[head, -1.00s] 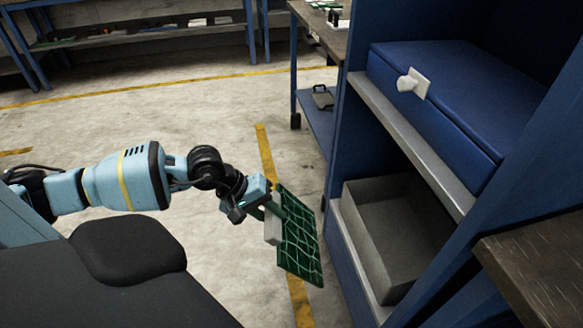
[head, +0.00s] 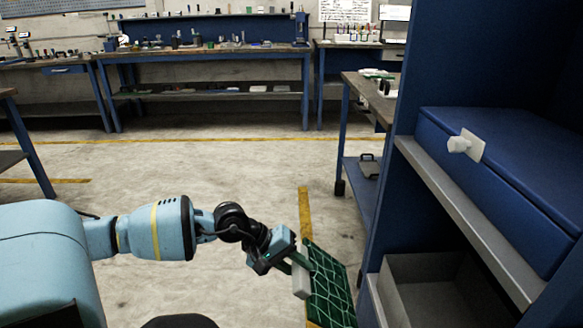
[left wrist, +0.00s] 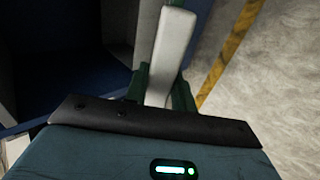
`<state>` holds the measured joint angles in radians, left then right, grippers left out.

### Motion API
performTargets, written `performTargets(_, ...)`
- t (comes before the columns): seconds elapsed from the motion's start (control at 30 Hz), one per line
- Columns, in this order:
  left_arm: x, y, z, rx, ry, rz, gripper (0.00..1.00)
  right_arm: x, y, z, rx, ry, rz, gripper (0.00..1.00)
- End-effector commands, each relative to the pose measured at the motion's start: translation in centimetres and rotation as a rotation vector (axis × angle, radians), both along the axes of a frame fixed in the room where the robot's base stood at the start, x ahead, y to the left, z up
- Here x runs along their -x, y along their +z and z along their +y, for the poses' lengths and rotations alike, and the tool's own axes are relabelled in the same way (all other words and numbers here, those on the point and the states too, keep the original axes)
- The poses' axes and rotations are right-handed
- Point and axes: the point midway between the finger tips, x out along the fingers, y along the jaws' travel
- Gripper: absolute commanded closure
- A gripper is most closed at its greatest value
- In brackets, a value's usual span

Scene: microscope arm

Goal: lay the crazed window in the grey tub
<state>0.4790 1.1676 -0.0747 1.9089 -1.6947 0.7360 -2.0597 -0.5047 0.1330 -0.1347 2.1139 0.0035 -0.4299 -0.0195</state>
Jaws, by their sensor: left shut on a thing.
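The crazed window (head: 332,292) is a dark green panel covered with pale crack lines, with a pale grey grip block (head: 300,284) on its near side. My left gripper (head: 295,264) is shut on this block and holds the panel tilted in the air. In the left wrist view, the pale block (left wrist: 170,50) stands between the green fingers of the gripper (left wrist: 162,90). The grey tub (head: 413,267) sits in the low bay of the blue cabinet, right of the panel. Its lower part is cut off by the picture edge. My right gripper is not in view.
The blue cabinet (head: 405,160) has a grey shelf edge (head: 465,220) above the tub. A bench (head: 362,140) stands behind the cabinet. The floor left of the panel is clear.

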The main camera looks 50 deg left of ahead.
Motion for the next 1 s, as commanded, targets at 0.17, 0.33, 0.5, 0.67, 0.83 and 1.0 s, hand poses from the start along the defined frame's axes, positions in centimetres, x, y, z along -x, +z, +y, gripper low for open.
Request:
performTargets(0.17, -1.6, -0.2, -1.2, 0.004, 0.001, -0.004, 1.00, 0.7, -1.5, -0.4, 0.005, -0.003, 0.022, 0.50)
performTargets(0.33, -3.0, -0.2, -2.3, 0.002, 0.000, -0.005, 1.00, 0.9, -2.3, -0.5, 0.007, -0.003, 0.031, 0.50)
performTargets(0.5, -4.3, -0.1, -3.3, 0.004, 0.001, -0.005, 1.00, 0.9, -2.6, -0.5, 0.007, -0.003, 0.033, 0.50)
performTargets(0.67, -5.6, -0.1, -4.4, 0.004, 0.001, -0.005, 1.00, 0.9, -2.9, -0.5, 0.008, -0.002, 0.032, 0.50)
performTargets(0.83, -7.0, -0.2, -5.4, 0.003, 0.001, -0.004, 1.00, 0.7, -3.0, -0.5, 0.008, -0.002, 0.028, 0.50)
performTargets(1.0, -8.4, -0.2, -6.5, 0.003, 0.001, -0.004, 1.00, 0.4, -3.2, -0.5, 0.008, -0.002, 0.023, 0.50)
